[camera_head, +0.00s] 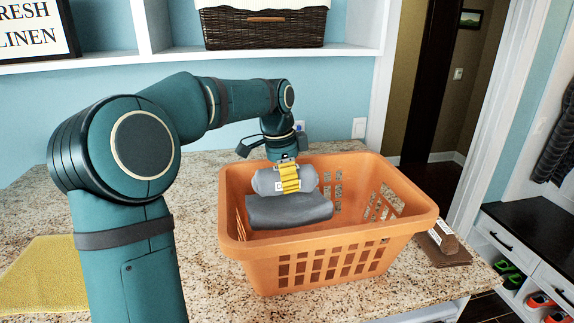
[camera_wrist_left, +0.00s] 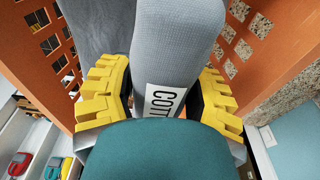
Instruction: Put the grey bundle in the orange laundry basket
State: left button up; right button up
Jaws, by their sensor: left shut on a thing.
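The orange laundry basket (camera_head: 330,245) stands on the granite counter. My left gripper (camera_head: 289,178), with yellow fingers, is shut on a rolled grey bundle (camera_head: 266,181) with a white label. The bundle is at the basket's opening, in its left part. The left wrist view shows the bundle (camera_wrist_left: 175,60) between the two yellow fingers (camera_wrist_left: 165,95), with orange basket walls on both sides. A second, darker grey folded cloth (camera_head: 290,212) shows just below the held bundle, inside the basket. I cannot tell whether the two touch. My right gripper is not in view.
A yellow cloth (camera_head: 42,275) lies on the counter at the left. A small brown block-like item (camera_head: 443,240) stands right of the basket. A dark wicker basket (camera_head: 263,28) sits on the shelf above.

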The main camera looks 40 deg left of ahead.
pick_arm(q)
notch_tip(320, 180, down, 7)
jog(key=b, duration=0.2)
jog(key=shift+r+b, duration=0.15)
jog(key=shift+b, duration=0.25)
jog(key=shift+f+b, duration=0.55)
jog(key=shift+f, duration=0.1)
jog(key=o, duration=1.4)
